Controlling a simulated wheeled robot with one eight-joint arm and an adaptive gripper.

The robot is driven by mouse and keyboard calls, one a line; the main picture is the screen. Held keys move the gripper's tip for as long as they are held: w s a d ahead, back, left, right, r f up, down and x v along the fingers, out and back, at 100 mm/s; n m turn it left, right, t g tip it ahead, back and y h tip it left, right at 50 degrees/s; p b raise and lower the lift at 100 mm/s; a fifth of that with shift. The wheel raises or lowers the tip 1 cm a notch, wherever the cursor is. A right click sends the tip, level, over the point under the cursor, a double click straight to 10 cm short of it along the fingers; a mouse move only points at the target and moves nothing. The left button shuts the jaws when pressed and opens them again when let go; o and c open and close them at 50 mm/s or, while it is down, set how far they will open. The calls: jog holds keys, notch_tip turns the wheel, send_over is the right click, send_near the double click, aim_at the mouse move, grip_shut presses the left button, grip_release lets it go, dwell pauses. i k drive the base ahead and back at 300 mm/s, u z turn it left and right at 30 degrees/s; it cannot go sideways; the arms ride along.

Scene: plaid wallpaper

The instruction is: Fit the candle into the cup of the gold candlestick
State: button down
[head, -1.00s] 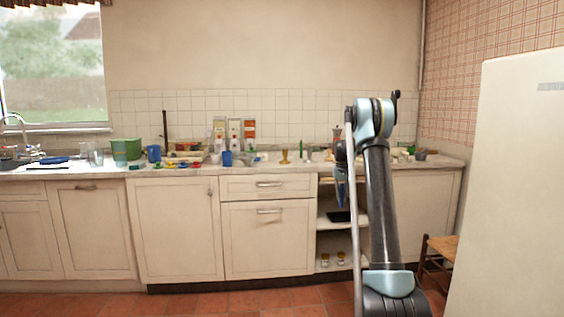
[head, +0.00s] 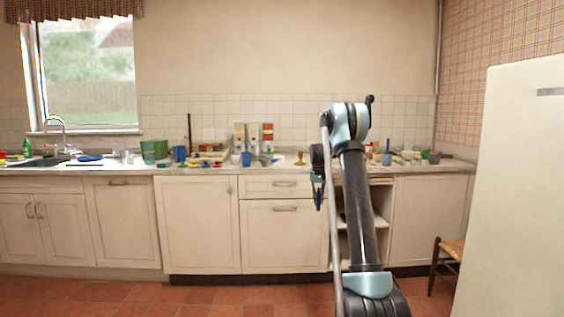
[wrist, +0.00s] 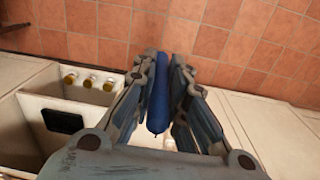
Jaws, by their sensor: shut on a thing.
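My gripper (wrist: 165,68) is shut on a long blue candle (wrist: 180,34) in the wrist view. The candle lies between the two fingers and sticks out beyond their tips. In the head view my gripper (head: 318,190) hangs left of my arm, in front of the counter and below its top edge. A little blue shows there, too small to make out. The gold candlestick (head: 300,158) stands upright on the counter, a little left of and above my gripper in the picture. Its cup is too small to see into. The candlestick does not show in the wrist view.
The counter (head: 215,169) holds a green box (head: 154,150), a blue cup (head: 246,159), cartons (head: 267,133) and bowls. An open shelf unit is partly behind my arm. A white fridge (head: 525,190) and a stool (head: 450,248) stand at the right. The floor (head: 215,294) is clear.

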aim_at(301, 156)
jog(key=u, duration=0.1)
jog(key=i, duration=0.9)
